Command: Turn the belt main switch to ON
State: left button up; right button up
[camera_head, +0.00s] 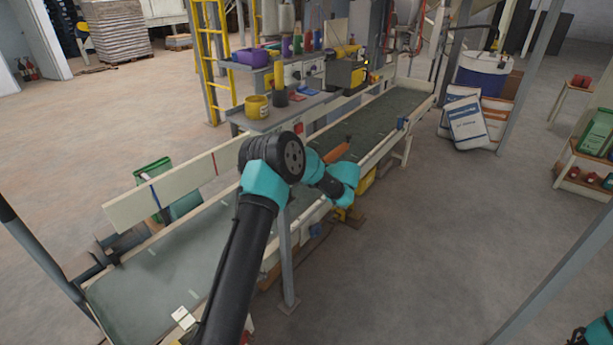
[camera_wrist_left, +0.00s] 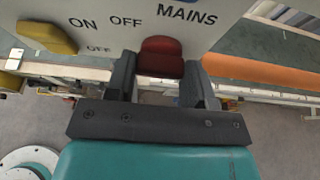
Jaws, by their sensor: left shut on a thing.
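The main switch is a red knob (camera_wrist_left: 161,50) on a pale panel (camera_wrist_left: 225,22) in the left wrist view. The lettering ON, OFF and MAINS is printed on the panel around it. My left gripper (camera_wrist_left: 160,76) has one finger on each side of the red knob and is shut on it. Which mark the knob points to I cannot tell. In the head view my left arm reaches over the belt (camera_head: 190,265) to its near side; its wrist hides the fingers and the switch. My right gripper is not in view.
A yellow knob (camera_wrist_left: 47,37) sits on the same panel, left of the red one, with its own OFF mark. An orange bar (camera_wrist_left: 270,72) is right of the gripper. A steel post (camera_head: 285,262) stands below the belt.

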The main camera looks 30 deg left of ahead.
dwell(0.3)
pick_arm(q)
jog(key=o, duration=0.9)
jog(key=v, duration=1.7)
jog(key=shift+s+d+r, duration=0.1)
jog(key=shift+d+r, duration=0.05)
jog(key=shift+r, duration=0.05)
